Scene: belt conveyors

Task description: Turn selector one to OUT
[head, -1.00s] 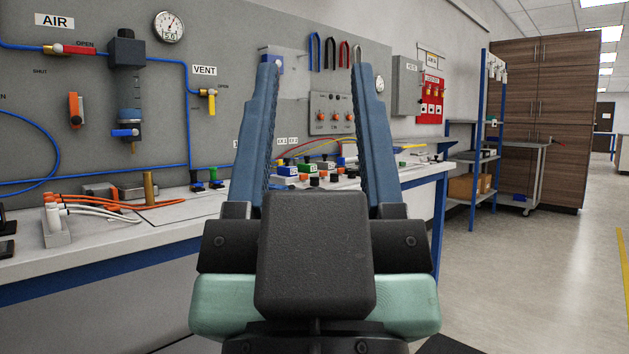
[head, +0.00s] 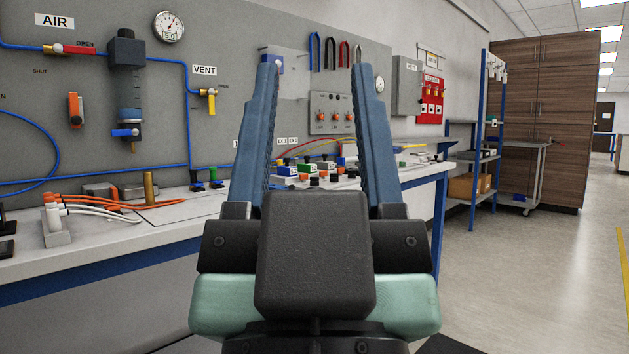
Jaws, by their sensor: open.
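A grey panel (head: 331,99) on the back wall carries a row of small orange-marked knobs (head: 334,115). It shows between my fingers, well beyond them. The labels are too small to read, so I cannot tell which control is selector one or where it points. Small coloured blocks with dark tops, among them a green block (head: 306,168), sit on the bench below the panel. My gripper (head: 314,65) is open and empty, its two blue fingers pointing away from me and touching nothing. The left finger hides part of the wall and bench.
The bench (head: 110,235) runs along the wall, with orange and white cables (head: 100,205) and a brass post (head: 150,187) on it. Blue air lines, a gauge (head: 169,26) and valves are on the wall. The floor (head: 530,285) to the right is clear. A cart and cabinet (head: 545,90) stand farther back.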

